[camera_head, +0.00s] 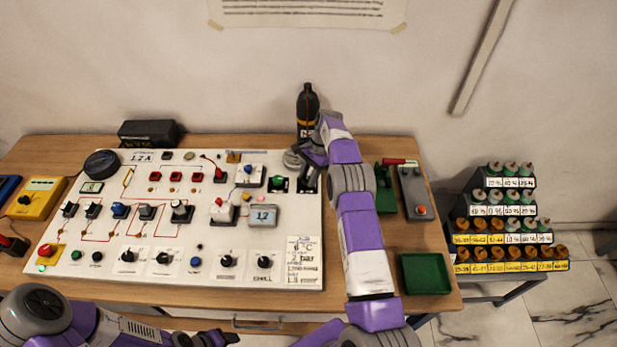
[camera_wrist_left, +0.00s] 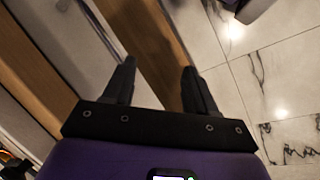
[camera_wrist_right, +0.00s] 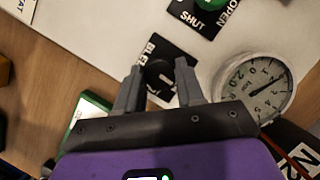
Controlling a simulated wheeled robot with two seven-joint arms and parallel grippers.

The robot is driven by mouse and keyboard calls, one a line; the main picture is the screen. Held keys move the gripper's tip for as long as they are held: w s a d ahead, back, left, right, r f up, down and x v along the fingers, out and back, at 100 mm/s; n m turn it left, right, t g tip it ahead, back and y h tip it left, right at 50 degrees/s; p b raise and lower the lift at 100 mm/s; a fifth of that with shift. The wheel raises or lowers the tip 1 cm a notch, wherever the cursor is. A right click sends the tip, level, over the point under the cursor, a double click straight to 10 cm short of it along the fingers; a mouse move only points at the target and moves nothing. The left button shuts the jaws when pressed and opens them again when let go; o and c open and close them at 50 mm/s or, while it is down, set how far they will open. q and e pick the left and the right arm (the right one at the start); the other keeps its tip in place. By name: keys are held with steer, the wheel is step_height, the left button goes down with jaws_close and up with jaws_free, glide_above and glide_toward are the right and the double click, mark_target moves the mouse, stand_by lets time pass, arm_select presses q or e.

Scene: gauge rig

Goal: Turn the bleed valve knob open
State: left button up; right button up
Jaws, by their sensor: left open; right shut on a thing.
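The bleed valve knob (camera_wrist_right: 158,76) is black and sits on a black plate marked "BLE…" in the right wrist view, at the board's edge. My right gripper (camera_wrist_right: 157,78) is shut on this knob, with one finger on each side. In the head view my right gripper (camera_head: 309,158) is at the board's upper right corner and hides most of the knob. My left gripper (camera_wrist_left: 156,72) is open and empty, beyond the table's front edge above the floor. In the head view it is low at the bottom (camera_head: 213,339).
A round gauge (camera_wrist_right: 256,86) stands right beside the right gripper. A plate marked "SHUT" and "OPEN" (camera_wrist_right: 200,14) with a green knob is close by. A dark bottle (camera_head: 307,108) stands behind. A green tray (camera_head: 425,273) and a grey box (camera_head: 413,192) are on the right.

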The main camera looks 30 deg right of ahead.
arm_select(q)
steer(key=shift+f, duration=0.15)
arm_select(e)
steer(key=shift+d+n, duration=0.1)
steer(key=shift+n, duration=0.3)
steer(key=o, duration=1)
steer(key=shift+o, duration=0.2)
